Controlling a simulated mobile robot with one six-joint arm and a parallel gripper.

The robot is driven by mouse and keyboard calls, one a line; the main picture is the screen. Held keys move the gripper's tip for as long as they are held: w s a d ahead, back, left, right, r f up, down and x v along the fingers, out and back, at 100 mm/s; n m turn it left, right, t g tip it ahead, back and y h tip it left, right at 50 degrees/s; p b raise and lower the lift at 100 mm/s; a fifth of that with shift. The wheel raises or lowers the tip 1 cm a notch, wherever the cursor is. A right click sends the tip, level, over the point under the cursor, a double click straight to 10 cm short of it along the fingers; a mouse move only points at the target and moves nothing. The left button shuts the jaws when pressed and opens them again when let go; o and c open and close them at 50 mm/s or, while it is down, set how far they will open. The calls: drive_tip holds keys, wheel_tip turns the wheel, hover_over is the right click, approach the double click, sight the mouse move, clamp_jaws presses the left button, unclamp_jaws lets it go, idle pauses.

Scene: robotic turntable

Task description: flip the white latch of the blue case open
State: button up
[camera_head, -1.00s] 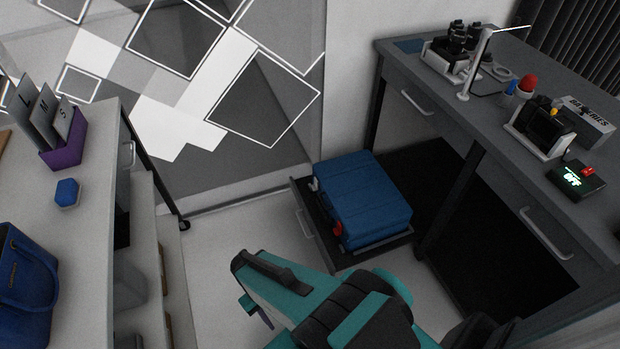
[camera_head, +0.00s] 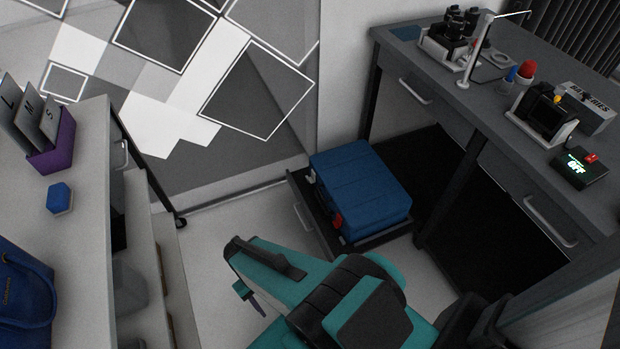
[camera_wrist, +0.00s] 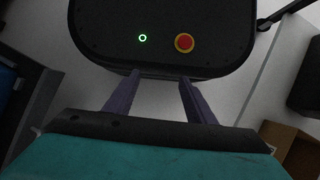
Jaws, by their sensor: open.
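The blue case (camera_head: 362,190) lies on a low dark pull-out drawer (camera_head: 325,238) at floor level, under the grey desk. A small whitish piece, likely the white latch (camera_head: 311,177), shows at its left corner; its exact position is too small to tell. A red piece (camera_head: 338,221) sits at its near corner. My gripper (camera_wrist: 155,82) is open and empty, with two purple fingers apart. In the head view a purple finger (camera_head: 258,305) shows below my arm, in front and left of the case, clear of it.
The grey desk (camera_head: 480,110) stands over the drawer, with a dark leg to the case's right. A white counter (camera_head: 85,220) on the left holds a blue bag (camera_head: 22,285) and a purple holder (camera_head: 52,150). Pale floor lies open between them.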

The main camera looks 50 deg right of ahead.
drive_tip(key=w+d+f+m+t+b, duration=0.1)
drive_tip(key=w+d+f+m+b, duration=0.25)
drive_tip(key=w, duration=0.45)
drive_tip(key=w+d+f+m+b, duration=0.2)
drive_tip(key=w+d+b, duration=0.25)
drive_tip(key=w, duration=0.25)
wheel_tip(320, 180, up, 8)
drive_tip(key=m+t+b, duration=0.4)
drive_tip(key=m+b, duration=1.3)
drive_tip(key=b, duration=0.1)
hover_over(310, 180)
drive_tip(key=shift+w+a+r+n, duration=0.1)
drive_tip(key=shift+r+n, duration=0.05)
drive_tip(key=shift+n, duration=0.1)
wheel_tip(310, 180, down, 14)
drive_tip(key=b, duration=0.5)
